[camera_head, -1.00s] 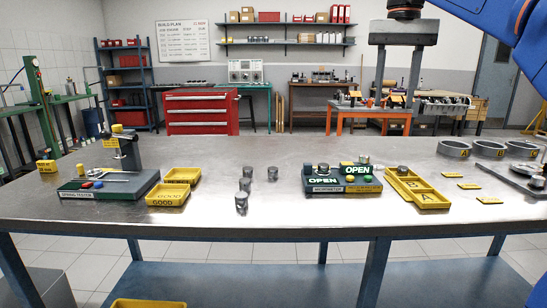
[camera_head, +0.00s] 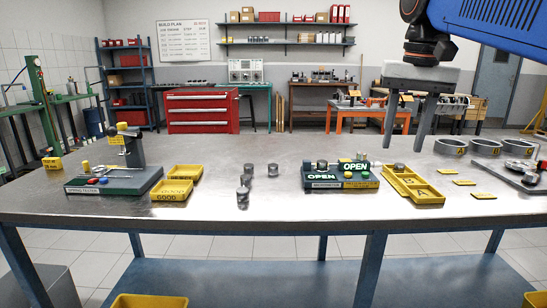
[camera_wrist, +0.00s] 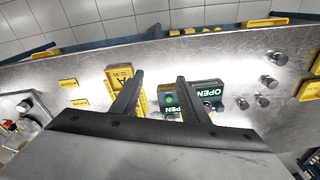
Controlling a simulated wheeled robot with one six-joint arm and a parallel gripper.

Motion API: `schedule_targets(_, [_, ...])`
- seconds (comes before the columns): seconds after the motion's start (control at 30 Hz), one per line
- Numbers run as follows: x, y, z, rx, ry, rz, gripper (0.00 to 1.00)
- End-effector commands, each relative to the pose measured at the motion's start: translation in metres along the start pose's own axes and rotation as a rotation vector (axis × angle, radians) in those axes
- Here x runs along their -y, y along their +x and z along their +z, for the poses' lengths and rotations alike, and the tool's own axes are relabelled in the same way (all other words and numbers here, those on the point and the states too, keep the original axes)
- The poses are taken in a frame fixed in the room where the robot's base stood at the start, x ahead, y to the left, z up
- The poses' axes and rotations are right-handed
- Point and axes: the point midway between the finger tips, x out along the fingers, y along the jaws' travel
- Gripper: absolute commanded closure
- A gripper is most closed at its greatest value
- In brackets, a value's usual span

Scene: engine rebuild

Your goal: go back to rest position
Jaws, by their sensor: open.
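My gripper (camera_head: 405,133) hangs in the air at the upper right of the head view, fingers down, over the back right part of the workbench. Its two fingers are apart with nothing between them. In the wrist view my gripper (camera_wrist: 157,80) also shows open and empty. No part is held.
The steel bench (camera_head: 230,220) carries a spring tester (camera_head: 112,187), yellow bins (camera_head: 172,195), several metal cylinders (camera_head: 273,170), the OPEN device (camera_head: 325,181), yellow trays (camera_head: 428,196) and metal rings (camera_head: 450,147). A red cabinet (camera_head: 203,110) stands behind. The bench's front middle is clear.

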Motion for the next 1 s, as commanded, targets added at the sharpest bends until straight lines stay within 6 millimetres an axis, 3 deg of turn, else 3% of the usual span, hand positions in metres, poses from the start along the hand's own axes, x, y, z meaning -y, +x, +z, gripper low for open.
schedule_targets(0.37, [-0.035, 0.120, 0.082, -0.128, -0.122, -0.029, 0.59])
schedule_targets(0.7, [-0.065, 0.244, 0.160, -0.246, -0.232, -0.037, 0.59])
schedule_targets(0.8, [-0.071, 0.273, 0.176, -0.270, -0.255, -0.037, 0.59])
schedule_targets(1.0, [-0.076, 0.301, 0.192, -0.298, -0.278, -0.036, 0.59])
